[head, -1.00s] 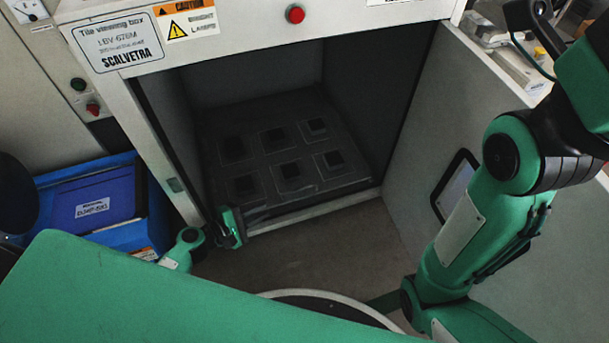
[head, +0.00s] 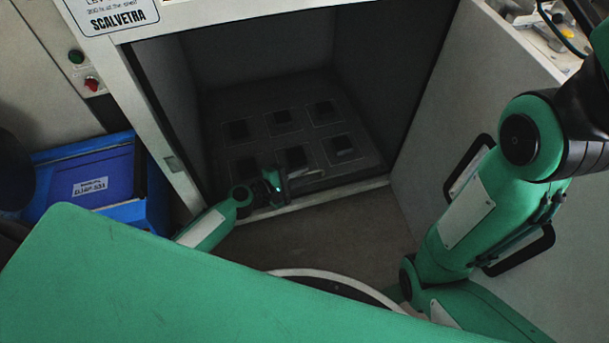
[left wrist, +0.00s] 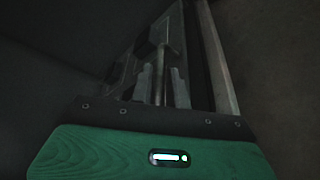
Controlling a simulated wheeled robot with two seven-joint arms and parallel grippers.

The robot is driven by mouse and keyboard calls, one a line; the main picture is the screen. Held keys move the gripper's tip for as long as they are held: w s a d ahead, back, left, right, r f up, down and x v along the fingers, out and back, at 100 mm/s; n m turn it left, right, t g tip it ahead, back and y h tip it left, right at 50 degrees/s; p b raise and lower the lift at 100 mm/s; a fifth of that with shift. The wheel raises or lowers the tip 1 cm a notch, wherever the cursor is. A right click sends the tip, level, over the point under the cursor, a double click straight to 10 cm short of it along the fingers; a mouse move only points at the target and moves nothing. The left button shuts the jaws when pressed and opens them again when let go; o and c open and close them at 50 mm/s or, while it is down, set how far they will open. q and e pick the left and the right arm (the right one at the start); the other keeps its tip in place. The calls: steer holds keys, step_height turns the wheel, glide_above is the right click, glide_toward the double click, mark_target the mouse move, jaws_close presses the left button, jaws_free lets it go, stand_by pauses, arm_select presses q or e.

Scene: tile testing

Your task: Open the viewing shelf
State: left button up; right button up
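The viewing shelf (head: 232,178) is a dark tray with several square recesses, low inside the tile viewing box (head: 110,75). Its front edge is by the box's opening. My left gripper (head: 288,178) is at the middle of the shelf's front edge. In the left wrist view, its two fingers (left wrist: 162,85) stand apart. A thin grey bar (left wrist: 160,72), which looks like the shelf's handle, shows between them. I cannot tell whether either finger touches it. My right gripper is outside the head view; only the right arm shows.
The box's door (head: 420,165) stands open on the right, with my right arm in front of it. A blue bin (head: 150,205) stands left of the box. Bare floor (head: 340,230) lies before the opening. Small items lie on a surface at the upper right.

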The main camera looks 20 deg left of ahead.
arm_select(q)
steer(key=shift+x, duration=0.85)
jaws_close()
steer(key=shift+s, duration=0.15)
